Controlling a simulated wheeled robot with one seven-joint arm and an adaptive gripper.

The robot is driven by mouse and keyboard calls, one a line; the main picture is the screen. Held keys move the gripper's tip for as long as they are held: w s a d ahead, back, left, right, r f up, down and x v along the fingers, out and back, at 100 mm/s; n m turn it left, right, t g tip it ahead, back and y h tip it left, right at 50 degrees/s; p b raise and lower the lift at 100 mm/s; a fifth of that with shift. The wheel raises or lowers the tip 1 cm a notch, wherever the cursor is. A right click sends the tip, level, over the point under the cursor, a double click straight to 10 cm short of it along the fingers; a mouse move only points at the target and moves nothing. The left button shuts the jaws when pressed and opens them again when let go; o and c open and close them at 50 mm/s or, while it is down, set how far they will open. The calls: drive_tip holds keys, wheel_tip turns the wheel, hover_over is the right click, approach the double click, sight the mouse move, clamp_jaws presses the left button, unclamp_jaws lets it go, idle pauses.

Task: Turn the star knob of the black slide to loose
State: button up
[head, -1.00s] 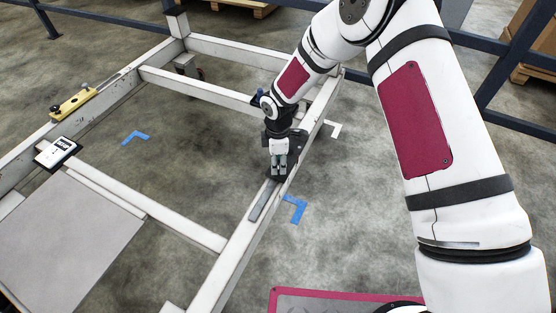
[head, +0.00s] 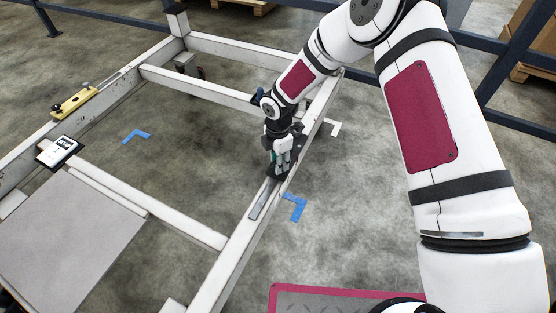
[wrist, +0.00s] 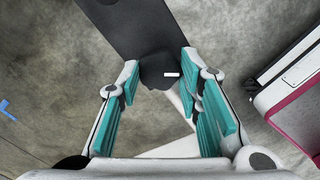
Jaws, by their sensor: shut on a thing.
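The black slide (head: 272,171) sits on the white right-hand rail of the trolley frame, mostly hidden under my gripper (head: 283,165) in the head view. In the wrist view its dark plate (wrist: 135,25) runs up and to the left. The star knob (wrist: 158,76) is a dark, lobed shape with a short white mark, between the tips of my gripper (wrist: 163,72). The teal-padded fingers stand on either side of the knob, and my gripper is shut on it. The knob's lower parts are hidden.
A yellow slide (head: 74,102) sits on the left rail, with a black-and-white card (head: 60,152) near it. White rails (head: 200,88) enclose open floor. Blue corner marks (head: 296,207) lie on the floor. A dark blue barrier (head: 505,125) stands behind.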

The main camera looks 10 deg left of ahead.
drive_tip(key=o, duration=1.1)
drive_tip(key=shift+o, duration=0.2)
wheel_tip(320, 180, up, 12)
